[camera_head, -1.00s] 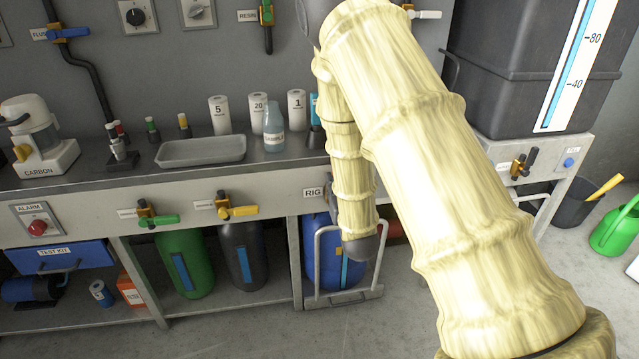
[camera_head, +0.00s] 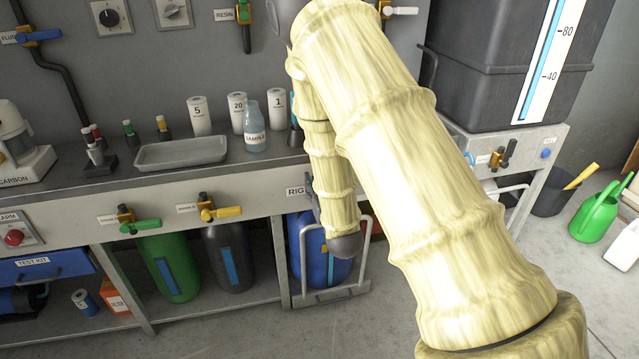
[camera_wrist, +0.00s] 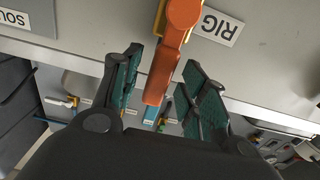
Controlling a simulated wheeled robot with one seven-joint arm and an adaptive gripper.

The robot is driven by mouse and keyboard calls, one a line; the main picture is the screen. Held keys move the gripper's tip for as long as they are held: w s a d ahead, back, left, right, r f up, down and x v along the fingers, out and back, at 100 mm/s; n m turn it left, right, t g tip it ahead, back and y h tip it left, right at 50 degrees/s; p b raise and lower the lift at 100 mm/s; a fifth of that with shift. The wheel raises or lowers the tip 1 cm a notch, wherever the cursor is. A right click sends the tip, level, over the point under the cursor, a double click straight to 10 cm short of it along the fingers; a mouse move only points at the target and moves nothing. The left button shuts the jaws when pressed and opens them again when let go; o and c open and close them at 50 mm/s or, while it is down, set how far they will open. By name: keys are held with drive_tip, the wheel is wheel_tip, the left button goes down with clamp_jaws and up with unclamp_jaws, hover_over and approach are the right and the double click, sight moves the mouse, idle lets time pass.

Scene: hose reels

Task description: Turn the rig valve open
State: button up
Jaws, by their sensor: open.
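The rig valve (camera_wrist: 176,50) has an orange handle on a yellow body, beside an upside-down RIG label (camera_wrist: 217,27) on the grey panel in the wrist view. My gripper (camera_wrist: 162,60) is open, with one dark green-padded finger on each side of the orange handle. The handle lies between the fingers, with a visible gap on both sides. In the head view the RIG label (camera_head: 297,191) shows at the bench front, partly covered by my arm. My arm hides the rig valve and my gripper there.
A green-handled valve (camera_head: 138,226) and a yellow-handled valve (camera_head: 221,211) sit on the bench front to the left. A blue drum (camera_head: 318,262) stands under the bench. A dark tank (camera_head: 485,75) stands at right. Floor at right holds a green watering can (camera_head: 597,215).

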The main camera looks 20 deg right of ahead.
drive_tip(key=s+a, duration=0.2)
drive_tip(key=s, duration=0.9)
drive_tip(key=shift+s, duration=0.4)
drive_tip(key=shift+a, duration=0.1)
